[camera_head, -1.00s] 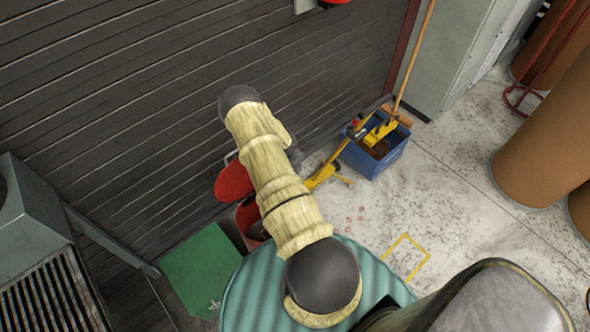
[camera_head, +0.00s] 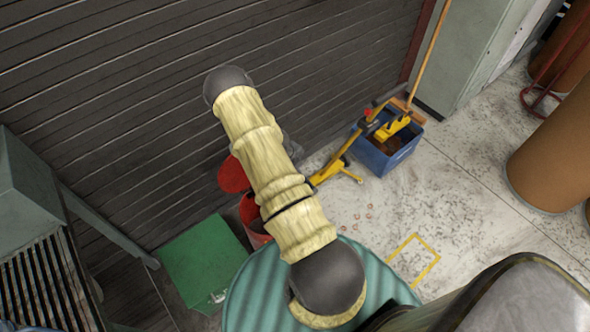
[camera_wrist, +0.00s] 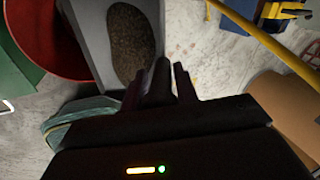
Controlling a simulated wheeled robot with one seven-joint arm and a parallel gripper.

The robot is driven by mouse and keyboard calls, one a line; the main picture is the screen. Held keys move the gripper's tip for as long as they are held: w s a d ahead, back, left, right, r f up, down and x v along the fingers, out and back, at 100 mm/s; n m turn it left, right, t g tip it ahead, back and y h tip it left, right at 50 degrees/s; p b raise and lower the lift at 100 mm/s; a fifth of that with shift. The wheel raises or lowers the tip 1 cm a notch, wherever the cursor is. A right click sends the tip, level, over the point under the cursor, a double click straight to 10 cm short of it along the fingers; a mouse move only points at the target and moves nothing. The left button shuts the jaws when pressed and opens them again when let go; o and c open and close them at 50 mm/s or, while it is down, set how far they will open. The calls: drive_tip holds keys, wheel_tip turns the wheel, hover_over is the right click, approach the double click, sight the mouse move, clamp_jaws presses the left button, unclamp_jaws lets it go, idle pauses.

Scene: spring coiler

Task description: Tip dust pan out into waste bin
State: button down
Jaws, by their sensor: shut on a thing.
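In the wrist view the grey dust pan (camera_wrist: 92,22) holds a patch of brown dirt (camera_wrist: 131,43). My gripper (camera_wrist: 168,82) is shut at the near end of the pan; the exact grip point is dark and hard to see. A red round bin (camera_wrist: 55,62), which I take as the waste bin, lies left of the pan, and the pan partly covers it in this view. In the head view the red bin (camera_head: 250,212) stands left of my arm, with a red lid (camera_head: 233,176) above it. My gripper and most of the pan are hidden behind my arm there.
A green box (camera_head: 203,258) stands left of the red bin. Brown drums (camera_head: 545,165) are at the right. Small bits (camera_head: 368,222) lie on the floor.

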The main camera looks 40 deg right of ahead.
drive_tip(key=shift+a+b, duration=0.25)
drive_tip(key=shift+b, duration=0.9)
drive_tip(key=a+h+b, duration=0.5)
drive_tip(key=a+h, duration=0.2)
drive_tip(key=a, duration=0.2)
drive_tip(key=shift+s+a, duration=0.2)
drive_tip(key=shift+a, duration=0.2)
drive_tip(key=shift+f, duration=0.1)
idle(2.1)
wheel_tip(320, 180, up, 10)
drive_tip(key=p, duration=0.6)
idle(0.5)
idle(0.5)
